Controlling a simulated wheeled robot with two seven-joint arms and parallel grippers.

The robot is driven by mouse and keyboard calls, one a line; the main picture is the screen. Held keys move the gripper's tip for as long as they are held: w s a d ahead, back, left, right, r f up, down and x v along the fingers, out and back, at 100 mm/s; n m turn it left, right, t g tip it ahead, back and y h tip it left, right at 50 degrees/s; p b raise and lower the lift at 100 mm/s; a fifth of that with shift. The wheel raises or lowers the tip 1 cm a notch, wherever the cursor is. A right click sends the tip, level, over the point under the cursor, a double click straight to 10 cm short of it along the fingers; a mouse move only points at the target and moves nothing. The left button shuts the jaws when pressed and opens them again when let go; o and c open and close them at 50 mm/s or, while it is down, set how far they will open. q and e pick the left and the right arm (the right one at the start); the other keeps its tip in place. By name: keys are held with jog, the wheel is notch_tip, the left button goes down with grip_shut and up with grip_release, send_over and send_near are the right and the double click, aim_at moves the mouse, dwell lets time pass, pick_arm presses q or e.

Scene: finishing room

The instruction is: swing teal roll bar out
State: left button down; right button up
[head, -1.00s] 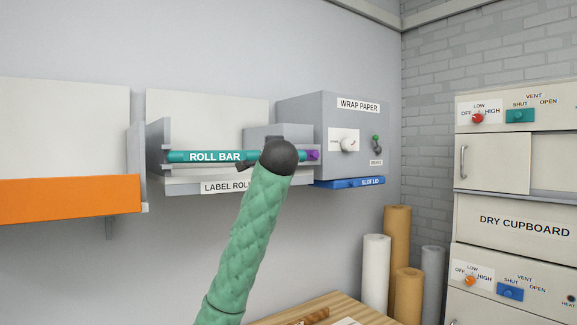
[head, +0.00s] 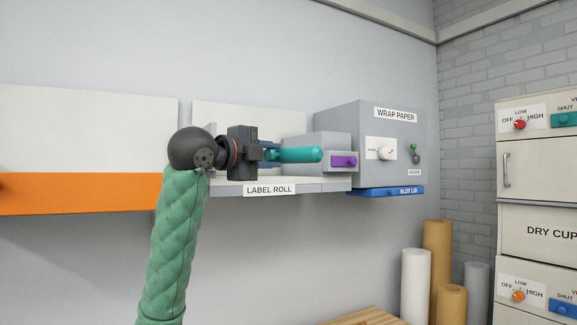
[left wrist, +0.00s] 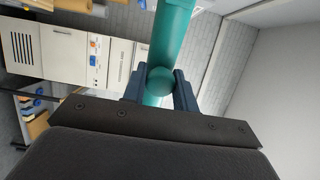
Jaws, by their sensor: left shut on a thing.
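The teal roll bar (head: 296,155) points out from the label roll holder (head: 322,184), its free end toward the right. It also shows in the left wrist view (left wrist: 172,40), running up from between the fingers. My left gripper (head: 266,153) is shut on the bar, around a round teal knob (left wrist: 160,80) in the left wrist view. The gripper body hides the bar's hinge side in the head view. The purple catch (head: 343,161) on the holder's right side stands apart from the bar. My right gripper is not in view.
The grey wrap paper box (head: 350,125) with a blue slot lid (head: 386,191) stands right of the holder. An orange bar (head: 80,194) crosses the left. Paper rolls (head: 415,280) stand below, near a wooden table (head: 365,318). The dry cupboard (head: 540,232) is far right.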

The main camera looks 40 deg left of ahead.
pick_arm(q)
jog(key=s+a+m+g+h+b, duration=0.2)
jog(key=s+a+m+h+b, duration=0.2)
jog(key=s, duration=0.5)
jog(key=shift+s+a+h, duration=0.25)
jog(key=shift+a+h, duration=0.15)
jog(key=shift+h, duration=0.5)
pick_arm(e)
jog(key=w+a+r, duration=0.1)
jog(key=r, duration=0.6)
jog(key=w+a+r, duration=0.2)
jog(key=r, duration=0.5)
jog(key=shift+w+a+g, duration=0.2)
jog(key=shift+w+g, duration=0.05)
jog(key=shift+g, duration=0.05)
pick_arm(q)
jog(key=c, duration=1.5)
grip_release()
jog(key=o, duration=0.4)
jog(key=shift+c, duration=0.2)
jog(key=shift+w+a, duration=0.1)
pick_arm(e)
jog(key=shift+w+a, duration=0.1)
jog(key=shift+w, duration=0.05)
pick_arm(q)
jog(key=shift+b, duration=0.3)
